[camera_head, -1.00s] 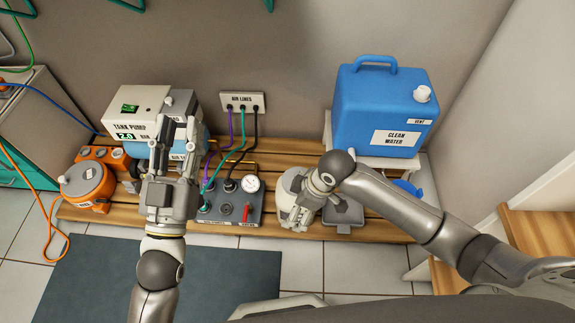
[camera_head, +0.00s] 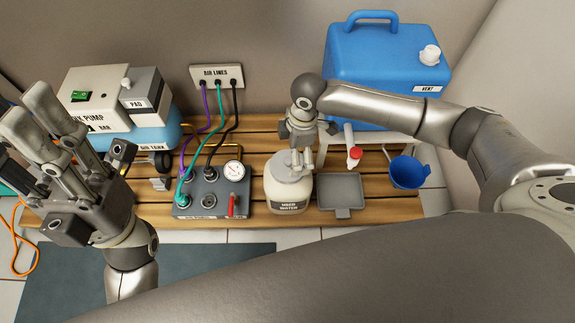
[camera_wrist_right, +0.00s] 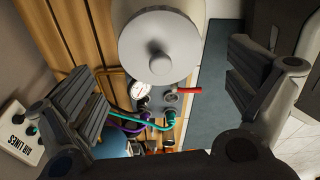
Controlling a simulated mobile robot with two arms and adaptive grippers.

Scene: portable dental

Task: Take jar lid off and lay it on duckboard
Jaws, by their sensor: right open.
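A cream jar (camera_head: 290,198) labelled USED WATER stands upright on the slatted wooden duckboard (camera_head: 385,196). Its round grey lid (camera_head: 289,170) with a centre knob sits on top. My right gripper (camera_head: 308,162) is just above and behind the lid, overlapping its right rear edge in the head view. In the right wrist view, the lid (camera_wrist_right: 160,48) with its knob lies between the two widely spread fingers, which appear clear of it. My left gripper (camera_head: 32,112) is open and empty at the left, above the floor and pump side.
A grey control box (camera_head: 212,196) with hoses and a gauge stands left of the jar. A grey square tray (camera_head: 341,192) lies to its right, with a red-tipped tool (camera_head: 354,157) and blue funnel (camera_head: 408,172) beyond. A blue water canister (camera_head: 375,70) stands behind.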

